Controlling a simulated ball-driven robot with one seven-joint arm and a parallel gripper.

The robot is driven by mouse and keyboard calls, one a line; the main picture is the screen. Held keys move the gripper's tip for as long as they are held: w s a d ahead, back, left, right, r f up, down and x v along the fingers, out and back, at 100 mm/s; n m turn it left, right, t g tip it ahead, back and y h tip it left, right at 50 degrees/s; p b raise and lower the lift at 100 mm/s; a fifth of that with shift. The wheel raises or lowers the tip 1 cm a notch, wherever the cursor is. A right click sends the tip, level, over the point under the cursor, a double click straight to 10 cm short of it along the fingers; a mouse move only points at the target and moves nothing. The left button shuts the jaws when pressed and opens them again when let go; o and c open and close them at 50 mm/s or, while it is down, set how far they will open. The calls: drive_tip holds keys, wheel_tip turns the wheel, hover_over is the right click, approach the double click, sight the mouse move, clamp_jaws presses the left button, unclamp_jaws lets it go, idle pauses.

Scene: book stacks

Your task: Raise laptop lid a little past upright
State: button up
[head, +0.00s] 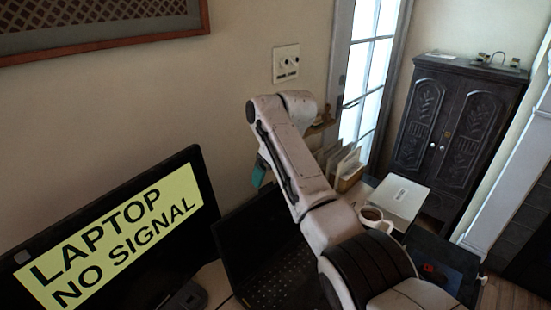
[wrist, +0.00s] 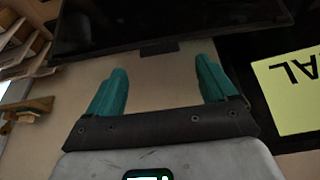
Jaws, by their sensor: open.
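The black laptop stands on the desk at the lower middle of the head view, partly behind my arm. Its keyboard (head: 280,282) shows, and its dark lid (head: 240,235) stands raised behind it; its exact angle is hard to tell. My gripper (head: 259,173) is above the lid, near the wall, mostly hidden by my arm with only a teal finger showing. In the wrist view my gripper (wrist: 160,86) has two teal fingers spread apart with nothing between them. A dark panel (wrist: 165,25), apparently the laptop, lies beyond the fingertips, apart from them.
A monitor (head: 120,235) reading "LAPTOP NO SIGNAL" stands left of the laptop. To the right are a mug (head: 373,214), a white box (head: 399,198) and upright books or papers (head: 345,166). A dark cabinet (head: 455,135) stands farther back. The wall is close behind.

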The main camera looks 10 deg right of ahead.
drive_tip(key=v, duration=0.6)
drive_tip(key=shift+r+b, duration=0.25)
drive_tip(key=shift+b, duration=0.2)
drive_tip(key=shift+s, duration=0.1)
drive_tip(key=s+d+f+m+g, duration=0.15)
drive_tip(key=s+d+f, duration=0.25)
drive_tip(key=s+f, duration=0.75)
drive_tip(key=s+d+f+m+t, duration=0.1)
drive_tip(key=s+d+f+m, duration=0.15)
drive_tip(key=s+f, duration=0.9)
drive_tip(key=s+d+f+m+h, duration=0.1)
drive_tip(key=s+d+f, duration=0.2)
drive_tip(key=s, duration=0.6)
drive_tip(key=s+d+f+m+g, duration=0.1)
drive_tip(key=s+d+f, duration=0.1)
drive_tip(key=s, duration=0.8)
drive_tip(key=s+d+f+m+g+h, duration=0.1)
drive_tip(key=s+d+f, duration=0.2)
drive_tip(key=s, duration=0.6)
drive_tip(key=shift+s+d+f+m+h, duration=0.25)
drive_tip(key=shift+d+f+m+h, duration=0.05)
drive_tip(key=shift+d, duration=0.25)
